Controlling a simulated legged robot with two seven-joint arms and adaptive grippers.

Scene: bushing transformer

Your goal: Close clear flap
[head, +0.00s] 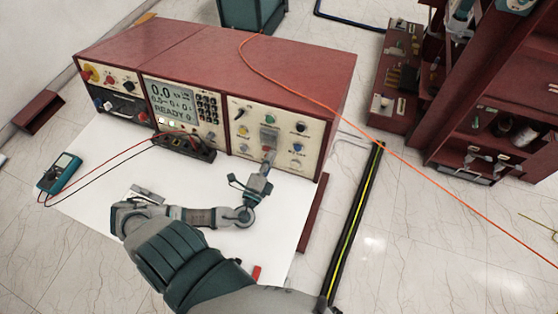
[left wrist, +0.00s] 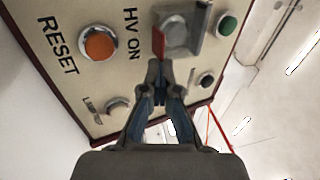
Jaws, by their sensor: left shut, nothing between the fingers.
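The clear flap (left wrist: 201,27) shows in the left wrist view as a grey, see-through plate standing out from the panel beside the HV ON label. A grey square and a red piece (left wrist: 158,42) sit next to it. In the head view the flap (head: 269,133) is a small pale grey shape on the right control panel. My left gripper (head: 268,163) is shut and empty, just in front of the panel below the flap. In the left wrist view its fingertips (left wrist: 160,73) are close to the red piece; contact cannot be told. My right gripper is not in view.
An orange RESET button (left wrist: 100,43), a green button (left wrist: 227,25) and several knobs surround the flap. The red console (head: 200,55) stands on a white surface with a teal meter (head: 60,172) and leads. An orange cable (head: 400,152) crosses to the right.

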